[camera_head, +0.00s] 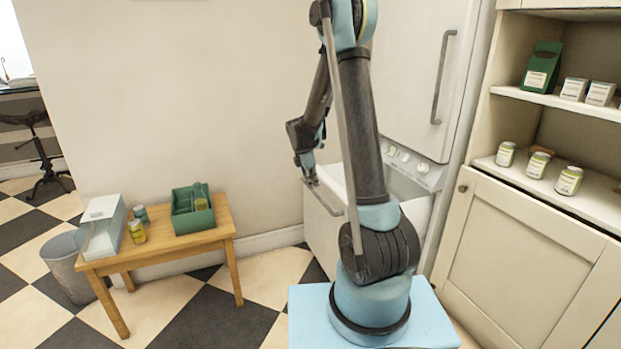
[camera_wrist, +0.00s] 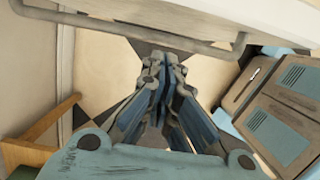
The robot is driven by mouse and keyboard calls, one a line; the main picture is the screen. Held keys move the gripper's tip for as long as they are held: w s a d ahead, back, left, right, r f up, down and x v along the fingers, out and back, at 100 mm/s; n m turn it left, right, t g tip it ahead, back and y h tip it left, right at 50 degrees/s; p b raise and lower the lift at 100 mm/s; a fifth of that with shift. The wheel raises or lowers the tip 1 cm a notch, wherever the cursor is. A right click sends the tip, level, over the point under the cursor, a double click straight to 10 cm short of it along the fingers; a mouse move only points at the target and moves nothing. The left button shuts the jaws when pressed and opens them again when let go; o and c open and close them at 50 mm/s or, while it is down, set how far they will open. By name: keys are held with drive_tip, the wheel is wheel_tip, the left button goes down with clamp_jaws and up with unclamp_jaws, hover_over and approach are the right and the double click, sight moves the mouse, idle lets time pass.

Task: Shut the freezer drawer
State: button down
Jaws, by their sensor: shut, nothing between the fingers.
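The white freezer drawer (camera_head: 322,232) is at the bottom of the tall white fridge-freezer (camera_head: 408,70) and stands pulled out, with its open top partly visible behind my arm. Its grey bar handle (camera_head: 327,203) runs along the front. My gripper (camera_head: 311,182) is shut and empty, close to the left end of the handle; I cannot tell whether they touch. In the wrist view the shut fingers (camera_wrist: 163,62) point toward the floor just beside the handle bar (camera_wrist: 130,36), with the drawer (camera_wrist: 215,12) along the top. My arm hides part of the drawer.
A wooden table (camera_head: 160,247) at left holds a green caddy (camera_head: 193,209), jars and a pale box (camera_head: 101,228). A grey bin (camera_head: 69,268) stands beside it. Shelves and a cupboard (camera_head: 527,245) are at right. Checkered floor is free between table and drawer.

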sight(321, 199)
drive_tip(key=d+f, duration=0.2)
drive_tip(key=w+d+f, duration=0.1)
drive_tip(key=d, duration=0.1)
drive_tip(key=shift+w+f, duration=0.1)
drive_tip(key=shift+f, duration=0.25)
drive_tip(key=shift+w+d, duration=0.15)
drive_tip(key=shift+d, duration=0.2)
